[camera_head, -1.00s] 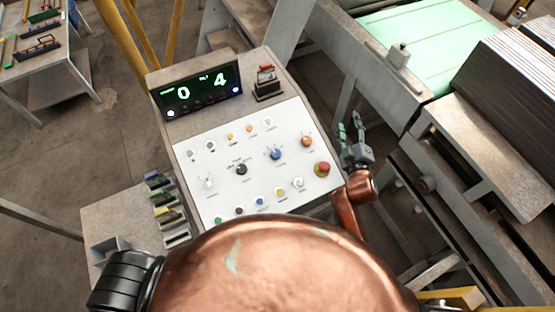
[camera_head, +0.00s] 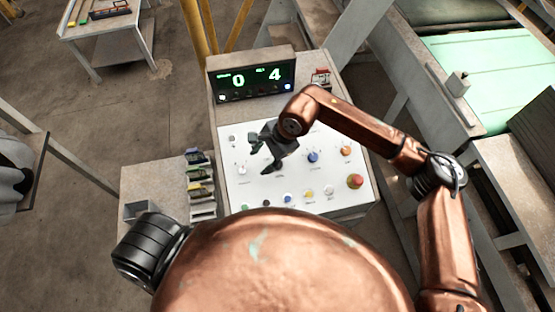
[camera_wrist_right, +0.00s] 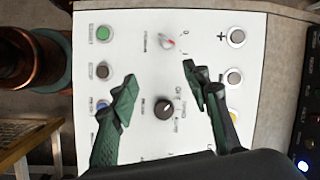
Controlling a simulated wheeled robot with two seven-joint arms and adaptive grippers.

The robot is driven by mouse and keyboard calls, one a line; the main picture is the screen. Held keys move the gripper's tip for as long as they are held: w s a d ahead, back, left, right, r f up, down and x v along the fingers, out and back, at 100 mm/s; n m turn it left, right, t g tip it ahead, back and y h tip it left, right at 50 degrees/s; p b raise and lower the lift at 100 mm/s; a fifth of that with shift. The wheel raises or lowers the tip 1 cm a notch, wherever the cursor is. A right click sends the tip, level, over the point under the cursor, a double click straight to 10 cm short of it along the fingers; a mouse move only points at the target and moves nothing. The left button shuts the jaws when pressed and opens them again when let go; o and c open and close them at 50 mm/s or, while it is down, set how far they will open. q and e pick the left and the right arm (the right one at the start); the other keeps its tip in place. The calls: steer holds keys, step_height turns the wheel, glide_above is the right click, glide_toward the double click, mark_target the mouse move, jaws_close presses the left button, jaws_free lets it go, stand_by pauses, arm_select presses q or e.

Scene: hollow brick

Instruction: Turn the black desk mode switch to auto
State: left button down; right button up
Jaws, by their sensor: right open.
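The black switch (camera_wrist_right: 166,108) sits on the white control panel (camera_wrist_right: 140,55) and shows between my finger tips in the right wrist view. It has a pale pointer mark and small print around it, too small to read surely. In the head view my right gripper hides it. My right gripper (camera_head: 260,157) is over the left-middle of the panel (camera_head: 235,192), fingers spread. In the wrist view the open gripper (camera_wrist_right: 160,82) has one finger on each side of the switch, apart from it. My left gripper is not in view.
A red-and-white knob (camera_head: 241,170), a blue knob (camera_head: 313,156), an orange knob (camera_head: 346,150) and a red emergency button (camera_head: 355,181) are on the panel, with several push buttons. A display (camera_head: 250,80) reading 0 and 4 stands behind. A slotted rack (camera_head: 201,187) is at left.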

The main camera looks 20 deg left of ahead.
steer(key=w+d, duration=0.1)
steer(key=w+d+t+h, duration=0.1)
steer(key=w, duration=0.1)
steer(key=w+d+n+t+h, duration=0.1)
steer(key=d, duration=0.1)
steer(key=shift+w+d+f, duration=0.1)
steer(key=shift+w+f, duration=0.25)
steer(key=shift+f, duration=0.05)
steer(key=p+x, duration=0.2)
steer(key=x, duration=0.4)
steer(key=shift+d+f+p, duration=0.1)
steer(key=shift+f+p, duration=0.2)
steer(key=shift+p, duration=0.1)
steer(key=shift+f, duration=0.45)
steer(key=c, duration=1.1)
